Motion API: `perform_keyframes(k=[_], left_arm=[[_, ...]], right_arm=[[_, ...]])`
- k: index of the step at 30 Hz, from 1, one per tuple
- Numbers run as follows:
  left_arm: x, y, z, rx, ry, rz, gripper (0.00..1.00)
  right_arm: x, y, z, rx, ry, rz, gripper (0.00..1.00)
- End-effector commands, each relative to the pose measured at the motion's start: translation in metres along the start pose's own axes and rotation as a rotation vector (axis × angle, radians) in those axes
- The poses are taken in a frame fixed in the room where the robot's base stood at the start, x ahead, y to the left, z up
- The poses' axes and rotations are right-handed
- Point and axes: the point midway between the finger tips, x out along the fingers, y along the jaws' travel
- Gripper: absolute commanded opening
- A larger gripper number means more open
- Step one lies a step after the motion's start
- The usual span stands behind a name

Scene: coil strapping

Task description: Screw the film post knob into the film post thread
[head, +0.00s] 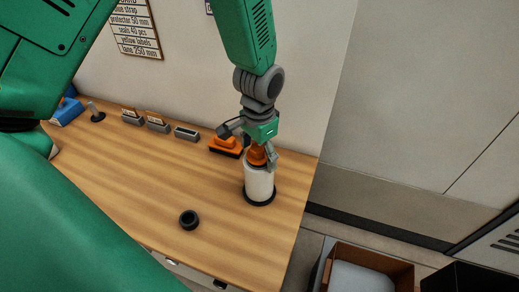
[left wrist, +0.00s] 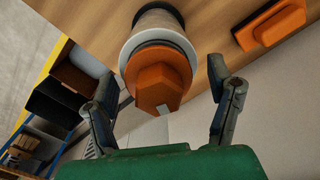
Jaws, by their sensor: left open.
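The orange film post knob (head: 257,155) sits at the top of an upright white film roll (head: 259,183), which stands on a black round base (head: 261,201) near the table's right edge. In the left wrist view the knob (left wrist: 160,76) shows a faceted orange head in front of the roll (left wrist: 156,28). My left gripper (head: 258,152) is at the knob from above. Its fingers (left wrist: 164,84) are spread, one on each side of the knob, with visible gaps in the wrist view. The film post thread is hidden. My right gripper is not in view.
An orange block on a dark base (head: 226,146) is close behind the roll. A black ring (head: 189,220) lies on the wooden table (head: 150,190). Small grey holders (head: 158,125) line the wall. An open box (head: 368,262) stands beyond the right edge. The table's middle is mostly clear.

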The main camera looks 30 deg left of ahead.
Motion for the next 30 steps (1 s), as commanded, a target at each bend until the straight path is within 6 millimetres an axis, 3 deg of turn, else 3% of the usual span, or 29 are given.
perform_keyframes(k=[4,9,10,11,17,21,24,30], left_arm=[[-0.001,0.0,0.0,0.0,0.0,0.0,0.75],[-0.001,0.0,0.0,0.0,0.0,0.0,0.15],[-0.001,0.0,0.0,0.0,0.0,0.0,0.04],[-0.001,0.0,0.0,0.0,0.0,0.0,0.0],[-0.003,0.0,0.0,0.077,0.001,0.001,0.0],[-0.004,0.0,0.0,0.344,0.004,0.003,0.0],[-0.001,0.0,-0.001,0.556,0.008,0.002,0.0],[-0.001,-0.001,-0.001,0.704,0.009,-0.001,0.0]], right_arm=[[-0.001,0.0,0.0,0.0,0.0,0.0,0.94],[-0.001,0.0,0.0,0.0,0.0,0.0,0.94],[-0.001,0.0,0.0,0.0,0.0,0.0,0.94],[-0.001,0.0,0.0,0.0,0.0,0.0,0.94],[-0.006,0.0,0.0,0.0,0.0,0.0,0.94],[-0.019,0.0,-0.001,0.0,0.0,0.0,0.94],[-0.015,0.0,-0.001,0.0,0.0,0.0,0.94],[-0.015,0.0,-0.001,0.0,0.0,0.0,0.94]])
